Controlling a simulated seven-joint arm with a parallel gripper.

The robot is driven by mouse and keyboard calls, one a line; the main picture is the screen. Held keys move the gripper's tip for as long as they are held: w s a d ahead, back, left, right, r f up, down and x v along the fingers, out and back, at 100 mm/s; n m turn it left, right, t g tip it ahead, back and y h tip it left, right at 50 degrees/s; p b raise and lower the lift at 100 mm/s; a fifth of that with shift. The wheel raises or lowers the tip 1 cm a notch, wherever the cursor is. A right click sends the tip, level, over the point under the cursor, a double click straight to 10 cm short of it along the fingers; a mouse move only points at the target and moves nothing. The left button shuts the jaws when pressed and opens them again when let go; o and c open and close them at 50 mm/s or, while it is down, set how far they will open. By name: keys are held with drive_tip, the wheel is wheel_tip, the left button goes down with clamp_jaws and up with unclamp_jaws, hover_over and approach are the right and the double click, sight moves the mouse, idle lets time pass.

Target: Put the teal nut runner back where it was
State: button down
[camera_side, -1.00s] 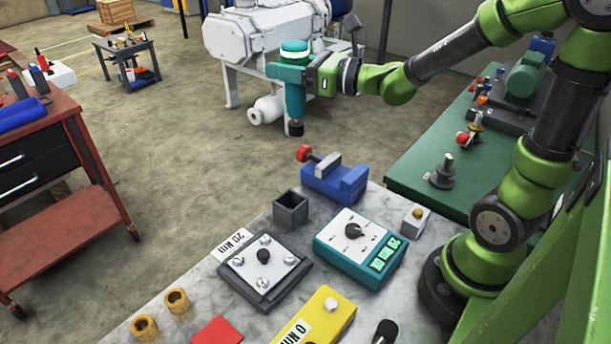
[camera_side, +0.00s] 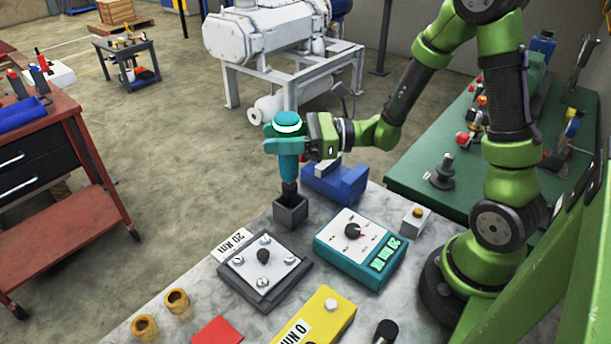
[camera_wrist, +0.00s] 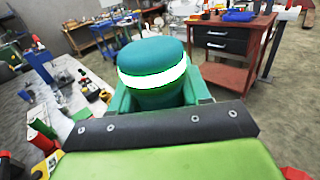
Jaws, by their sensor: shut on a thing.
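The teal nut runner (camera_side: 288,165) is upright in my gripper (camera_side: 300,140), with a glowing white-green ring near its top. In the wrist view, the nut runner (camera_wrist: 152,66) fills the middle, and my gripper's jaws are at its sides. Its dark lower tip is at the opening of the small grey square holder (camera_side: 291,212) on the bench. I cannot tell how far the tip is inside the holder. My gripper is shut on the nut runner's upper body.
A blue vise (camera_side: 337,184) stands just behind and right of the holder. A plate with several bolts (camera_side: 264,265) lies in front, and a teal dial box (camera_side: 360,246) stands to the right. A yellow box (camera_side: 318,318) and brass sockets (camera_side: 145,326) are nearer the front.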

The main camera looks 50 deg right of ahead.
sight(281, 170)
drive_tip(key=shift+f, duration=3.85)
